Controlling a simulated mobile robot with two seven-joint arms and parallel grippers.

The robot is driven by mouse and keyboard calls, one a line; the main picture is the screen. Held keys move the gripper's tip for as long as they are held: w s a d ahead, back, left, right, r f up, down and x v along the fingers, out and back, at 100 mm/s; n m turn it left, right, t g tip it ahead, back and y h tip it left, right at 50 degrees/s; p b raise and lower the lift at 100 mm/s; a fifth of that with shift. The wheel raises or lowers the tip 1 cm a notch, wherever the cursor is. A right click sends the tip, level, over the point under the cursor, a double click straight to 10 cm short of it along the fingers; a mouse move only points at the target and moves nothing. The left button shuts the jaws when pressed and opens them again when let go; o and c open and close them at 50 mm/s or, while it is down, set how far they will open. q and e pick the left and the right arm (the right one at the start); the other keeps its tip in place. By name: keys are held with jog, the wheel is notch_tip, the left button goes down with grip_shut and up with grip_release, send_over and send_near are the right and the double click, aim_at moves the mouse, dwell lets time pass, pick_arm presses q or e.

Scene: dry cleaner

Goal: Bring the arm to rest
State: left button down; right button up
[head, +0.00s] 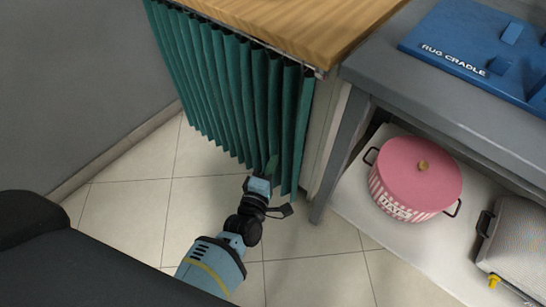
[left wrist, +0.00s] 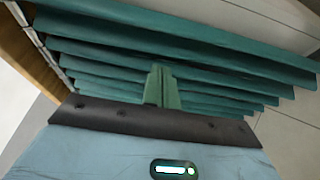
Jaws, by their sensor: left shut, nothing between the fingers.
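My left arm reaches in from the bottom of the head view. Its left gripper (head: 271,167) is in front of the lower part of a green pleated curtain (head: 235,90). In the left wrist view the gripper's two green fingers (left wrist: 161,86) are together with nothing between them. The curtain (left wrist: 190,45) fills much of that view right beyond the fingertips. I cannot tell whether the fingertips touch the cloth. My right gripper is not in view.
The curtain hangs under a wooden counter (head: 290,22). To the right, a grey table (head: 400,85) bears a blue rug cradle (head: 480,45). A pink lidded pot (head: 415,175) stands on the white lower shelf (head: 375,235). Tiled floor (head: 130,210) is clear left of the arm.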

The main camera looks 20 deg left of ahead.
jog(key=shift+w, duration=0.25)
